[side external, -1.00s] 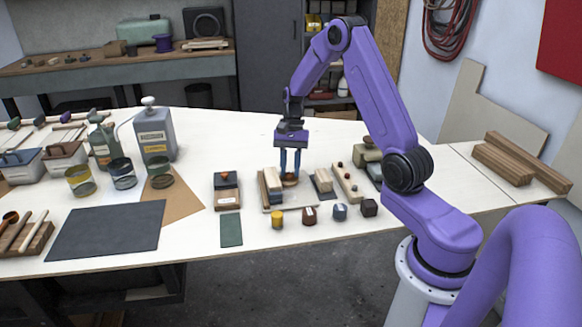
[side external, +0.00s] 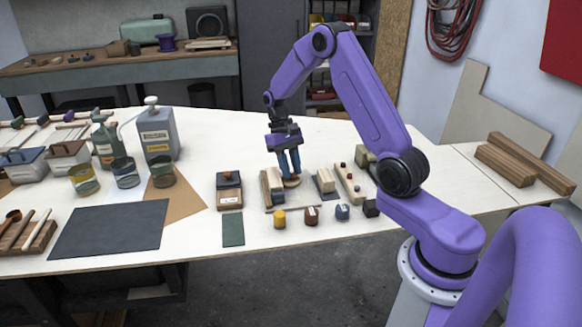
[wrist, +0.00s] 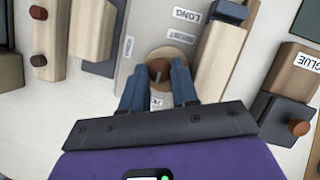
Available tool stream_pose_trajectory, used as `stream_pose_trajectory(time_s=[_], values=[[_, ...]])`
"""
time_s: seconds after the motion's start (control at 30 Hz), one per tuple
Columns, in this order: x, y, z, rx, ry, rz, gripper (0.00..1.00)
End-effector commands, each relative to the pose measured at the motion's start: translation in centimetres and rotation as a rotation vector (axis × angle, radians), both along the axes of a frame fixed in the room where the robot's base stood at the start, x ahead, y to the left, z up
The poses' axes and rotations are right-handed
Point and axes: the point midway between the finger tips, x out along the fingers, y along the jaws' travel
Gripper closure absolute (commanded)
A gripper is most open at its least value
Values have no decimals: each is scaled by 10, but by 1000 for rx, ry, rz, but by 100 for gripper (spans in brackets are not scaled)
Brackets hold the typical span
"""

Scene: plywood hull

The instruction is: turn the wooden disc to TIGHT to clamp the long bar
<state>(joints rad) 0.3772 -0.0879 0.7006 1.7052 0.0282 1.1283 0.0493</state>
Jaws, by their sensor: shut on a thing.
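The wooden disc (wrist: 160,62) sits on a grey plate (wrist: 124,72) in the wrist view, with a brown raised middle. My gripper (wrist: 158,86) has its blue fingers down on either side of it and is shut on it. In the side view the gripper (side external: 290,176) is tilted over the disc (side external: 293,183). A pale wooden bar (wrist: 221,62) lies beside the disc, next to the label LONG (wrist: 187,14); it also shows in the side view (side external: 273,184). A label below the disc is partly hidden by the fingers, and I cannot read it.
A box labelled GLUE (wrist: 298,68) is at the right of the wrist view. Several small coloured blocks (side external: 311,215) stand in front of the plate.

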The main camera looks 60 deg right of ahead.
Motion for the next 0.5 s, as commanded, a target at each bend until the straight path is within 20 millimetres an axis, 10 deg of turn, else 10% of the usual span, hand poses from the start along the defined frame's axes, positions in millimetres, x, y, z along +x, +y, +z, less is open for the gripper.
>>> stream_pose_trajectory(time_s=[0.5], values=[[0, 0, 0, -1, -2, 38, 100]])
